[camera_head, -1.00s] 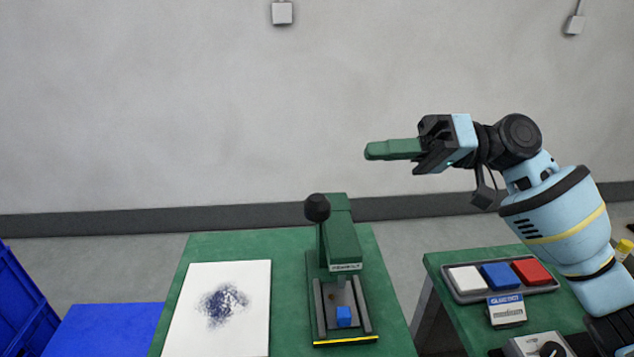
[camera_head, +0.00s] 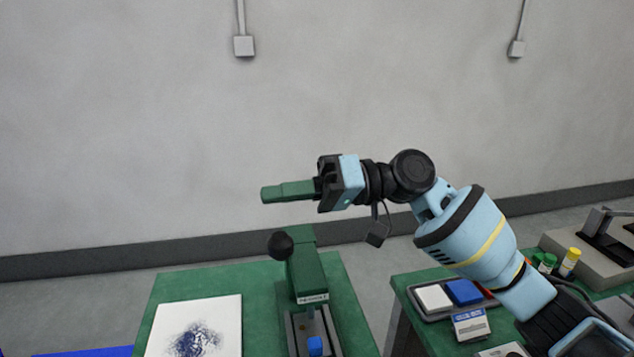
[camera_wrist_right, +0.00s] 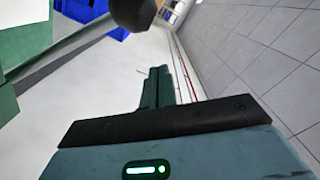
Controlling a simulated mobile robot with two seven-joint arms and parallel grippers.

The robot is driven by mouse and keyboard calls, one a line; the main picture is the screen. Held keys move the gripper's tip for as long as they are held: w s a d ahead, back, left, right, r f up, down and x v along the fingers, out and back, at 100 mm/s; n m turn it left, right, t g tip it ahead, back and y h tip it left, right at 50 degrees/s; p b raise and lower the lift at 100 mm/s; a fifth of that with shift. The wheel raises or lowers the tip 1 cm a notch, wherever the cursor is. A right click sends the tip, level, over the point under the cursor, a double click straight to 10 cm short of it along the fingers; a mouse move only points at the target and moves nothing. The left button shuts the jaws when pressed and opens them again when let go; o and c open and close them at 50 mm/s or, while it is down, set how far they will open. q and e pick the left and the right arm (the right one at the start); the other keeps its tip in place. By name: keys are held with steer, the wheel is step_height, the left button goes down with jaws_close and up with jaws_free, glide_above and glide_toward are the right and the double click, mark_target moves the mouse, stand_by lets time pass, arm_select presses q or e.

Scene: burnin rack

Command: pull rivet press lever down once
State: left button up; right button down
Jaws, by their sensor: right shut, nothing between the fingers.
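The green rivet press (camera_head: 306,278) stands on a green table in the head view. Its lever ends in a black ball knob (camera_head: 281,246), up at the press's left side. The knob also shows at the top of the right wrist view (camera_wrist_right: 137,14), with its rod running down to the left. A small blue block (camera_head: 315,345) sits at the front of the press base. My right gripper (camera_head: 264,195) has green fingers shut together with nothing between them. It is above the knob and apart from it, pointing left. My left gripper is in neither view.
A white sheet with a dark blue smudge (camera_head: 197,325) lies left of the press. On the right table a tray holds a white block (camera_head: 434,297) and a blue block (camera_head: 463,291). Small bottles (camera_head: 570,260) stand farther right.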

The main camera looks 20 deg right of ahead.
mark_target(278, 246)
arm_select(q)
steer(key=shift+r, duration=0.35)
arm_select(e)
steer(key=shift+s+a+f, duration=0.1)
steer(key=shift+s+f, duration=1.2)
steer(key=shift+s, duration=0.15)
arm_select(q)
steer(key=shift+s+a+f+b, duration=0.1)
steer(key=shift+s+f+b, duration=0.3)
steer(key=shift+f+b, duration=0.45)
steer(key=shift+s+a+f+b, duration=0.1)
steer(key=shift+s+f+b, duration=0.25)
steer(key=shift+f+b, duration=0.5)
arm_select(e)
steer(key=s+f+n, duration=0.1)
steer(key=s+f, duration=0.3)
steer(key=f, duration=0.2)
steer(key=shift+s+a+n, duration=0.3)
steer(key=shift+s+a, duration=0.1)
steer(key=shift+a, duration=0.05)
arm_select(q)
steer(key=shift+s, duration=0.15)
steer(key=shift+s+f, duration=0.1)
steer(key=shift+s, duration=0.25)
